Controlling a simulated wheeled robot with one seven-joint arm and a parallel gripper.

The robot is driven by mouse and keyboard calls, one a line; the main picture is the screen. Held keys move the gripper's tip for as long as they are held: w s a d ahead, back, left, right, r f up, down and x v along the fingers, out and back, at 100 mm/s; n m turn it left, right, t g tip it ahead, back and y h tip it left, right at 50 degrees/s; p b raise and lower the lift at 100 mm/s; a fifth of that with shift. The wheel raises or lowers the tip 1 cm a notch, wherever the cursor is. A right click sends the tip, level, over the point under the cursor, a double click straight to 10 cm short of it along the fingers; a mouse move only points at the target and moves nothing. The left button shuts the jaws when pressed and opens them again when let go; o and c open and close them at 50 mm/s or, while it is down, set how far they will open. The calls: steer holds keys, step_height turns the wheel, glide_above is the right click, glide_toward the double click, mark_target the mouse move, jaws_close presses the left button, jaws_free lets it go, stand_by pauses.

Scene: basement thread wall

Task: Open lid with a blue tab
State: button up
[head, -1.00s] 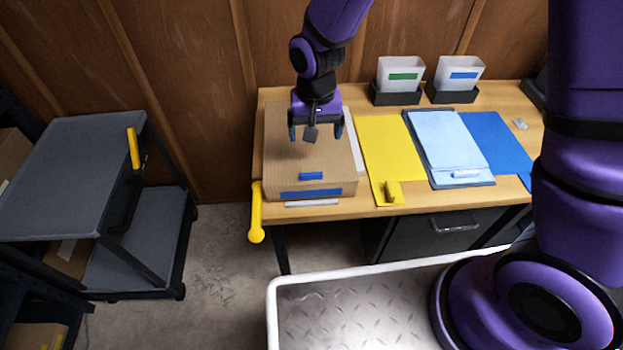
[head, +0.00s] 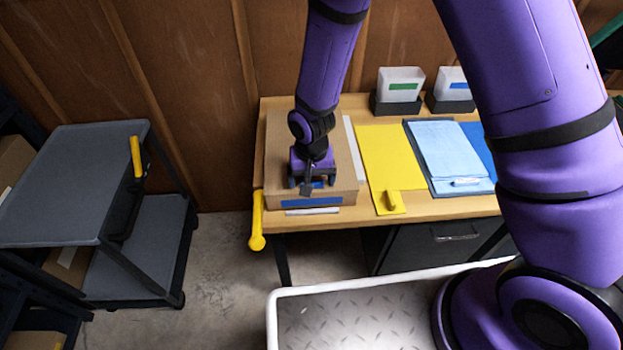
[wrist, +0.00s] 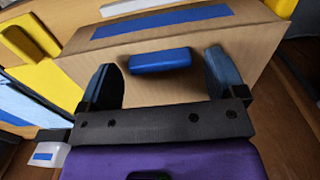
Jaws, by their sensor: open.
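A brown cardboard box (head: 335,165) sits on the left part of the wooden table, with a blue strip (head: 311,202) along its front face. A blue tab (wrist: 160,60) stands on the box's lid near the front edge. My gripper (wrist: 165,78) is open, with one finger on each side of the tab and gaps between. In the head view my gripper (head: 312,183) is low over the front of the lid and partly hides the tab. I cannot tell whether the fingertips touch the lid. The lid (wrist: 180,85) lies flat and closed.
A yellow folder (head: 386,160) and a light blue clipboard (head: 445,150) lie right of the box. A yellow handle (head: 256,220) sticks out at the table's left front. A grey cart (head: 70,180) stands at the left. White bins (head: 400,80) stand at the back.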

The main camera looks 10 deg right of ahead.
steer(key=shift+f, duration=0.35)
